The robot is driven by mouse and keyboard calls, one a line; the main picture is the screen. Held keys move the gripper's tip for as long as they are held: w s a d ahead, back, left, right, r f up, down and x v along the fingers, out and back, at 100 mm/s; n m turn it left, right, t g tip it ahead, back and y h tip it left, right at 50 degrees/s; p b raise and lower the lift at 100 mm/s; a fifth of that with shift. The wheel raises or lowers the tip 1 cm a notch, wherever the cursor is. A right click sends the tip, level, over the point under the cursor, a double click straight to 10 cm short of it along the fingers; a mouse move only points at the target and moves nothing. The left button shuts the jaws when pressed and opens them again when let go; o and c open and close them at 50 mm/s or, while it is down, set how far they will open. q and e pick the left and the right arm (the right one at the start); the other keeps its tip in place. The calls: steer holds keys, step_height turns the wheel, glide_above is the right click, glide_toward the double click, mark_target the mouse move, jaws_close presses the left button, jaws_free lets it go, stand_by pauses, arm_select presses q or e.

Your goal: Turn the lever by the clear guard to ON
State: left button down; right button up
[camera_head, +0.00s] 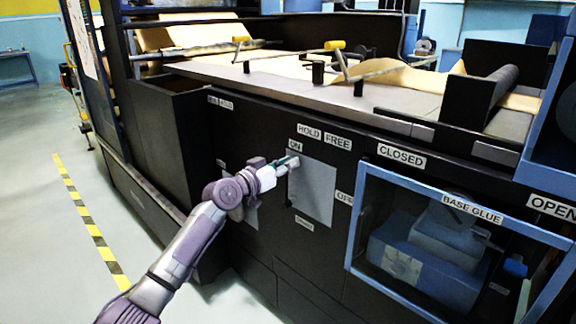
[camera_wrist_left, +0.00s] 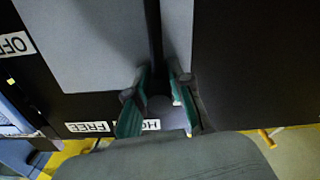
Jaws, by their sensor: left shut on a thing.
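A grey square plate (camera_head: 315,190) is set in the black machine front, with an ON label (camera_head: 295,145) at its top left and an OFF label (camera_head: 344,198) at its right. My left gripper (camera_head: 293,163) is at the plate's upper left, just below ON, and hides most of what it holds. In the left wrist view, a dark bar, seemingly the lever (camera_wrist_left: 154,38), crosses the plate and runs between my fingertips (camera_wrist_left: 158,88), shut on it. The clear guard (camera_head: 455,240), in a blue frame, is to the right. My right gripper is not in view.
HOLD (camera_head: 309,132) and FREE (camera_head: 338,141) labels are above the plate. CLOSED (camera_head: 401,156) and OPEN (camera_head: 551,208) labels are above the guard. The machine table (camera_head: 270,72) overhangs the panel. Open floor (camera_head: 40,220) is at the left, with a striped line.

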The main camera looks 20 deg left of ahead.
arm_select(q)
steer(key=shift+a+r, duration=0.15)
steer(key=c, duration=1.1)
jaws_free()
steer(key=shift+o, duration=0.2)
steer(key=v, duration=1.2)
